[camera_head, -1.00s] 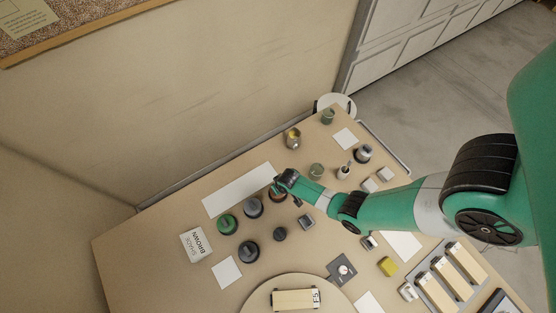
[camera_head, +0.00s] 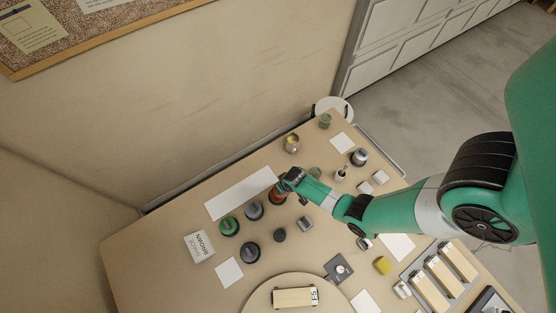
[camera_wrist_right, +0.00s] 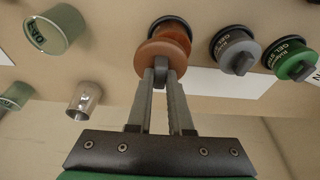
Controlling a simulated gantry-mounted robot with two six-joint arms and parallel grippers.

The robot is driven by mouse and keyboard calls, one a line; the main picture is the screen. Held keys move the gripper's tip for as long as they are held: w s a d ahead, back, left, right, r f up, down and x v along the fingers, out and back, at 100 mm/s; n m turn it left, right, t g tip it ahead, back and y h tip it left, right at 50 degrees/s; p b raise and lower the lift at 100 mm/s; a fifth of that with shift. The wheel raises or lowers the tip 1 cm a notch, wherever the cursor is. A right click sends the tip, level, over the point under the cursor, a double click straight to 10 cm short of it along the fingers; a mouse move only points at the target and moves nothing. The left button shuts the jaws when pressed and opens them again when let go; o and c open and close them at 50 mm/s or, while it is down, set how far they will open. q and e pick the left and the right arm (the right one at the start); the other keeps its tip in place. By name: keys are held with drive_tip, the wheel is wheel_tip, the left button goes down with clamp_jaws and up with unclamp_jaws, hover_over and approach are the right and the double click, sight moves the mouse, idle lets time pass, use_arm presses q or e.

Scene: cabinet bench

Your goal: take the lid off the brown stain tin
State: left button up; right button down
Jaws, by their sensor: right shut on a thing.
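The brown stain tin (camera_head: 277,199) stands on the bench among other tins, partly hidden by my right gripper (camera_head: 283,188). In the right wrist view its reddish-brown body and dark base (camera_wrist_right: 170,24) show behind the brown lid (camera_wrist_right: 150,62). My right gripper (camera_wrist_right: 160,74) is shut on the lid's dark knob, fingers on either side. The lid looks larger and nearer to the camera than the neighbouring lids, so it seems raised above the tin; I cannot see a clear gap. My left gripper is not in view.
A grey tin (camera_head: 254,210), a green tin (camera_head: 229,227) and a dark tin (camera_head: 249,253) stand close by on the left. A white "BROWN" card (camera_head: 198,246) lies left of them. A long white strip (camera_head: 240,193) lies behind, and an open metal cup (camera_wrist_right: 84,101) stands aside.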

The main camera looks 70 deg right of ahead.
drive_tip(key=r, duration=0.1)
drive_tip(key=s+r+p, duration=0.1)
drive_tip(key=r, duration=0.1)
drive_tip(key=s+d+r+p, duration=0.1)
drive_tip(key=shift+s+r, duration=0.2)
drive_tip(key=shift+r, duration=0.05)
use_arm(q)
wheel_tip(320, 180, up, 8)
drive_tip(key=p, duration=0.4)
use_arm(e)
drive_tip(key=s+d+r, duration=0.3)
drive_tip(key=s+d, duration=0.1)
drive_tip(key=s, duration=0.4)
drive_tip(key=shift+s+r, duration=0.15)
drive_tip(key=shift+s, duration=0.2)
